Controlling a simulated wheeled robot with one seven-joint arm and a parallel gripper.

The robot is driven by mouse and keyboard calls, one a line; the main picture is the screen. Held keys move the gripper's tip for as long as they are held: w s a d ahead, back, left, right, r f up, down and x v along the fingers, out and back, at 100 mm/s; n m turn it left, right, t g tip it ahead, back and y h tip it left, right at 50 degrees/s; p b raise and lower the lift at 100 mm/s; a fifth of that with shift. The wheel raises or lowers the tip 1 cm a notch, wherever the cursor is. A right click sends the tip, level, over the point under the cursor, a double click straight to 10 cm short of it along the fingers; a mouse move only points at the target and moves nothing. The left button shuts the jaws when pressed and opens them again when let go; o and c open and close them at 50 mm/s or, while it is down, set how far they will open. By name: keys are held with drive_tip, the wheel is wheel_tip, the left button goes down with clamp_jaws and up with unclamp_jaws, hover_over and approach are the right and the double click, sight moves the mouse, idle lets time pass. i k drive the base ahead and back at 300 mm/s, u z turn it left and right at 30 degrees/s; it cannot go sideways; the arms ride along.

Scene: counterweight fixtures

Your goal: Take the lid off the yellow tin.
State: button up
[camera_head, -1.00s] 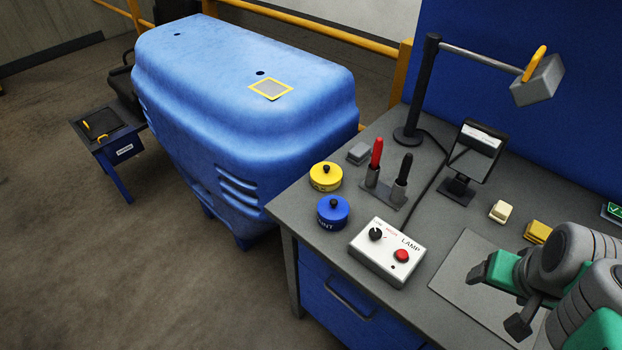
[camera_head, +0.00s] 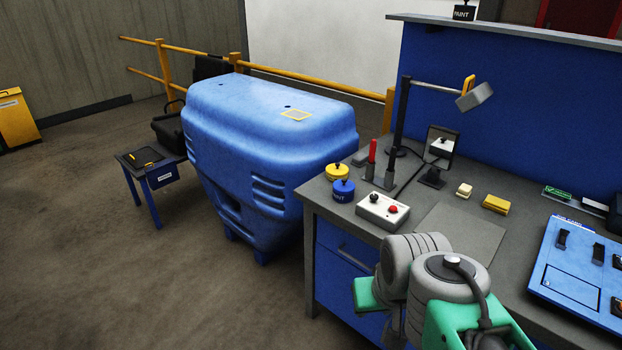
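The yellow tin (camera_head: 337,173) stands upright at the near left corner of the grey workbench (camera_head: 322,200). Its yellow lid with a dark knob is on it. A blue tin (camera_head: 343,191), also with a dark knob and with white lettering, stands just in front of it. My arm's grey and green links show at the bottom right of the head view, in front of the bench and well to the right of the tins. My gripper's fingers cannot be made out, so nothing shows of their opening.
A large blue housing (camera_head: 270,130) is left of the bench. A grey mat (camera_head: 460,232) lies bare.

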sight(337, 169)
drive_tip(key=u, duration=0.65)
drive_tip(key=i, duration=0.85)
drive_tip(key=u, duration=0.7)
drive_tip(key=i, duration=0.9)
drive_tip(key=z, duration=0.55)
drive_tip(key=i, duration=0.8)
drive_tip(key=z, duration=1)
drive_tip(key=i, duration=0.3)
drive_tip(key=z, duration=0.2)
